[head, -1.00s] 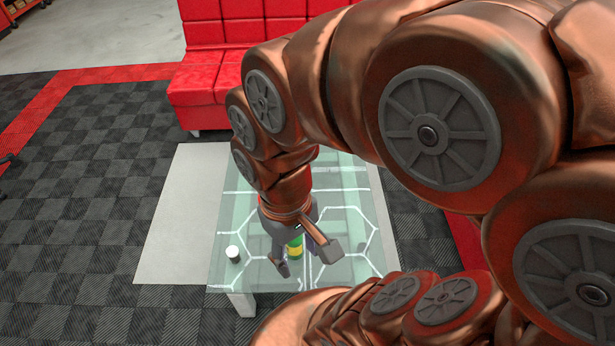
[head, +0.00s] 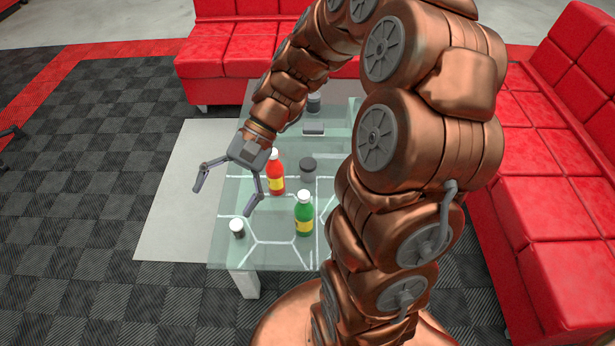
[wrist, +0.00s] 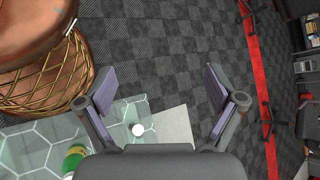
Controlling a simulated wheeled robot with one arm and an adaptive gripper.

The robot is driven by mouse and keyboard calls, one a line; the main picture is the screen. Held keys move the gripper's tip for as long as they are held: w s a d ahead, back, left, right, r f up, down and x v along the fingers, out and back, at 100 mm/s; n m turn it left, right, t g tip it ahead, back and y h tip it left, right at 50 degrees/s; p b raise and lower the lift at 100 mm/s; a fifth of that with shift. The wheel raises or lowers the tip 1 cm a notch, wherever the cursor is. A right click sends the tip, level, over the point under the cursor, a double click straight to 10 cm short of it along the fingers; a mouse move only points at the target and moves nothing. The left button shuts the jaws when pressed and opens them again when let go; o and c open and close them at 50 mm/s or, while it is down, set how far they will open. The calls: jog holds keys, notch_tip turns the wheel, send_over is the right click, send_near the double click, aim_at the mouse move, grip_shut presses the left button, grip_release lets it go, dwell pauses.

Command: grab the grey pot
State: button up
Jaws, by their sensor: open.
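A small grey pot with a dark lid (head: 308,172) stands upright on the glass table (head: 262,258), behind the green bottle and right of the red bottle. A second dark grey pot (head: 314,104) stands at the table's far end. A dark pot with a white lid (head: 237,229) stands near the front left edge; its white top shows in the wrist view (wrist: 138,130). My gripper (head: 223,198) is open and empty above the table's left edge, apart from all the pots. Its spread fingers also show in the wrist view (wrist: 172,97).
A red bottle (head: 276,177) stands close to the right of my gripper. A green bottle (head: 304,217) stands nearer the front. A flat dark item (head: 314,130) lies farther back. Red sofas (head: 540,190) border the back and right.

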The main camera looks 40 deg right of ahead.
jog(key=w+d+f+m+t+y+b, duration=0.4)
jog(key=w+d+f+m+b, duration=0.15)
jog(key=w+f, duration=0.35)
jog(key=w+d+f+m+t+b, duration=0.2)
jog(key=w+d+f+m+t, duration=0.1)
jog(key=d+f, duration=0.3)
jog(key=w+d+f+m+t+h+b, duration=0.1)
jog(key=w+d+f+m+t+b, duration=0.1)
jog(key=d, duration=0.7)
jog(key=w+d+f+m+t+b, duration=0.3)
jog(key=d+f+m+t, duration=0.3)
jog(key=f, duration=0.3)
jog(key=shift+w+d+f+m, duration=0.2)
jog(key=shift+d+m, duration=0.05)
jog(key=shift+d, duration=0.15)
jog(key=shift+w+d+f+m, duration=0.2)
jog(key=shift+d, duration=0.15)
jog(key=m+t+h+b, duration=0.3)
jog(key=m+t+h, duration=0.1)
jog(key=m+h, duration=0.15)
send_near(308, 167)
jog(key=shift+y, duration=0.35)
jog(key=w+f, duration=0.1)
jog(key=w, duration=0.1)
jog(key=w+f, duration=0.2)
jog(key=shift+d, duration=0.15)
jog(key=shift+b+x, duration=0.8)
jog(key=shift+x, duration=2.95)
jog(key=c, duration=1.4)
jog(key=shift+r, duration=0.15)
